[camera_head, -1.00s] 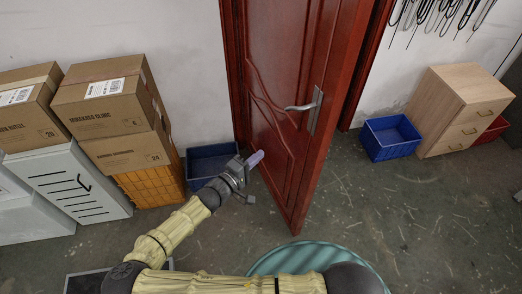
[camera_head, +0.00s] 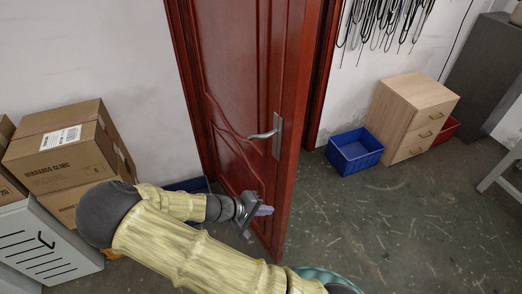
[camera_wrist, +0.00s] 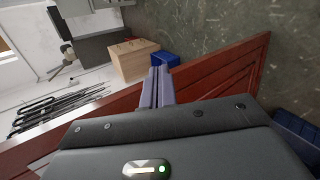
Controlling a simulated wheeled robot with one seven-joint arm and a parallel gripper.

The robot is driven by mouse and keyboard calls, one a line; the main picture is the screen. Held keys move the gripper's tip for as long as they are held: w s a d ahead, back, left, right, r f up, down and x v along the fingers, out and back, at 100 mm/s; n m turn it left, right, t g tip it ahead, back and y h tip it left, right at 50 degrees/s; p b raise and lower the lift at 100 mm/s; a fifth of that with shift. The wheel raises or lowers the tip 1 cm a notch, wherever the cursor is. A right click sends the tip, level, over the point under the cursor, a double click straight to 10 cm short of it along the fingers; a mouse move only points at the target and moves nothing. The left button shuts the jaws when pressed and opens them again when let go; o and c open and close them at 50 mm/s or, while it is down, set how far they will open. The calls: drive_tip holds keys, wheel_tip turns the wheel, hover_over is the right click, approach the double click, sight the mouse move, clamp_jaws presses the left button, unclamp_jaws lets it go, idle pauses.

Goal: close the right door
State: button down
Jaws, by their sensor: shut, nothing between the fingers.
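The red door (camera_head: 245,75) stands open, swung out from its frame toward me. Its silver lever handle (camera_head: 265,134) is near the free edge. My gripper (camera_head: 264,210) is shut and empty, low on the door's left face, below the handle and close to the free edge. In the wrist view the shut purple fingers (camera_wrist: 160,87) overlap the edge of the red door (camera_wrist: 225,72). I cannot tell whether they touch it.
A blue crate (camera_head: 354,151) and a wooden drawer unit (camera_head: 411,115) are right of the doorway. The floor at the right (camera_head: 400,220) is mostly clear.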

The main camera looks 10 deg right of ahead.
drive_tip(key=s+r+m+y, duration=0.1)
drive_tip(key=s+r+y, duration=0.1)
drive_tip(key=r, duration=0.4)
drive_tip(key=s+d+r+m+y, duration=0.1)
drive_tip(key=s+r+y, duration=0.2)
drive_tip(key=r+y, duration=0.2)
drive_tip(key=s+d+r+m+y, duration=0.1)
drive_tip(key=s+r+y, duration=0.1)
drive_tip(key=r, duration=0.5)
drive_tip(key=shift+s+d+m+t+y, duration=0.15)
drive_tip(key=shift+s+m+t+y, duration=0.2)
drive_tip(key=shift+y, duration=0.55)
